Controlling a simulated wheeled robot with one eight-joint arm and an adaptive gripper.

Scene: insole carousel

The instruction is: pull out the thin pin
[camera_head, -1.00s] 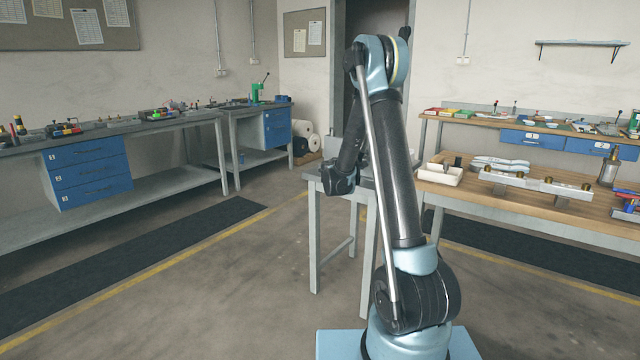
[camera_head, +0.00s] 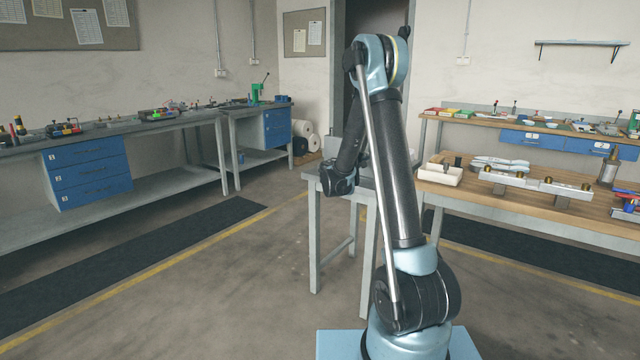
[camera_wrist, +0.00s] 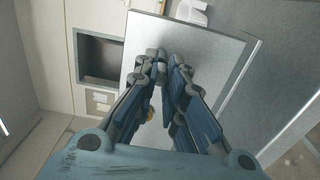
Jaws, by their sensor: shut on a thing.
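In the head view my gripper (camera_head: 338,186) hangs at the left edge of a small grey table, partly hidden behind my arm. In the wrist view my gripper (camera_wrist: 167,68) has its two blue-padded fingers close together in front of a pale grey plate (camera_wrist: 218,52). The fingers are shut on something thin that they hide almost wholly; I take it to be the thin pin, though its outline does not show. A small brass-coloured bit (camera_wrist: 150,114) shows behind the left finger.
A pale box-like part with a dark square opening (camera_wrist: 100,58) lies left of the plate in the wrist view. A white piece (camera_wrist: 190,11) sits at the plate's top edge. A wooden bench (camera_head: 490,207) with parts stands right; open floor (camera_head: 215,285) lies left.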

